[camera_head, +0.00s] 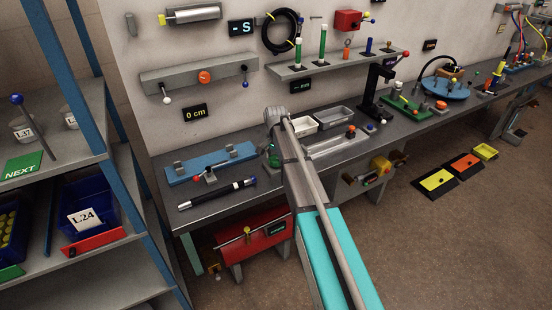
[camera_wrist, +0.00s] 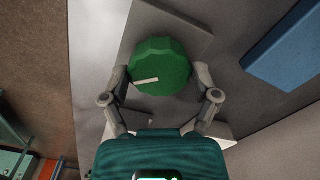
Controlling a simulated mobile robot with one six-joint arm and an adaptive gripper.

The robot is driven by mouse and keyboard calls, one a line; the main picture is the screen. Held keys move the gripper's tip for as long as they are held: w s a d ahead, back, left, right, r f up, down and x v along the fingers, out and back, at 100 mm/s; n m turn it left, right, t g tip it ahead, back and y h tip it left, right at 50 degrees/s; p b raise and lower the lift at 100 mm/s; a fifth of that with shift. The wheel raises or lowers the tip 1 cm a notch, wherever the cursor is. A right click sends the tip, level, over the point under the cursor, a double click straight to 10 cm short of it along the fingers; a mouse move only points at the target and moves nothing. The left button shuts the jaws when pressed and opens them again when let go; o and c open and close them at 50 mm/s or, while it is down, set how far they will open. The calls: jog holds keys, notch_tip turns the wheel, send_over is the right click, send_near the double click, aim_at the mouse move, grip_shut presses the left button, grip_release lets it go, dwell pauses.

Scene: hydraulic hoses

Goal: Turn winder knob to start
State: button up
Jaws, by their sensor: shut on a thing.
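A round green knob with a ridged rim (camera_wrist: 162,62) fills the upper middle of the wrist view. A white pointer line on its face runs from near its middle towards the left edge. My gripper (camera_wrist: 163,78) is shut on this knob, with one finger on each side of its rim. The knob sits on a flat grey plate (camera_wrist: 190,28). In the head view my arm reaches over the workbench (camera_head: 237,197) and hides most of the knob's surroundings; a small green part shows beside the arm.
A blue fixture (camera_head: 212,163) stands on the bench left of my arm, with a black and silver cylinder (camera_head: 217,194) in front. Grey trays (camera_head: 333,115) lie right of the arm. A shelf rack with blue bins (camera_head: 90,212) stands at the left. Floor at the right is mostly clear.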

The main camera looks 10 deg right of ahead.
jog(key=m, duration=0.3)
jog(key=shift+w+m, duration=0.1)
jog(key=shift+m, duration=2.2)
jog(key=o, duration=1)
jog(key=shift+c, duration=0.2)
jog(key=shift+n, duration=0.4)
